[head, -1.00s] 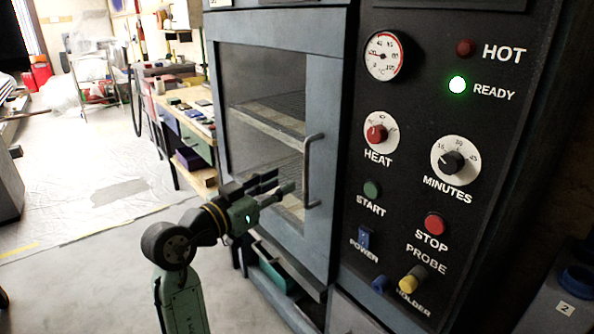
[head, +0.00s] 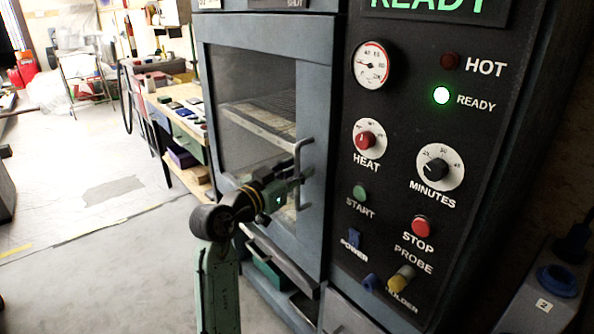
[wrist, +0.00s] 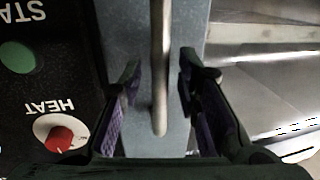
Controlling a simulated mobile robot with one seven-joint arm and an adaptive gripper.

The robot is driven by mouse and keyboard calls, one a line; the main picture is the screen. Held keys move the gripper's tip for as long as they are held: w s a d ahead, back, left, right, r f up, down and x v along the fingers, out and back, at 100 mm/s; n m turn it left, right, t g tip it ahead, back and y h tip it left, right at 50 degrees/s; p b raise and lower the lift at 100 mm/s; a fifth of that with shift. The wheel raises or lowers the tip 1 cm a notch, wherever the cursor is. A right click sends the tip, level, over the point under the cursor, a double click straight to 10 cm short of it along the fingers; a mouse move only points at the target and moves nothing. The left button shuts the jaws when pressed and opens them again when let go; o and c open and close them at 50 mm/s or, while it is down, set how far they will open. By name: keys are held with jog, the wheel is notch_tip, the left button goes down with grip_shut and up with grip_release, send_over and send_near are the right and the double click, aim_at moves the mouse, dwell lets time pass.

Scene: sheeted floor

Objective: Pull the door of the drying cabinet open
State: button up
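The drying cabinet's door (head: 310,110) is shut, with a grey frame around a glass pane that shows wire shelves inside. Its vertical bar handle (head: 297,165) is on the door's right side. My gripper (head: 300,175) is at the lower part of the handle. In the wrist view the handle (wrist: 159,70) runs between the two fingers of my gripper (wrist: 160,88). The fingers are apart, with a gap on each side of the bar. The handle's lower end shows between them.
The black control panel (head: 395,210) is right of the door, with a red HEAT knob (head: 366,140), a green START button (head: 359,193) and a red STOP button (head: 422,226). A workbench (head: 180,120) stands left of the cabinet. The floor (head: 110,260) at the left is clear.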

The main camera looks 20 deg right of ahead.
grip_shut()
dwell(0.7)
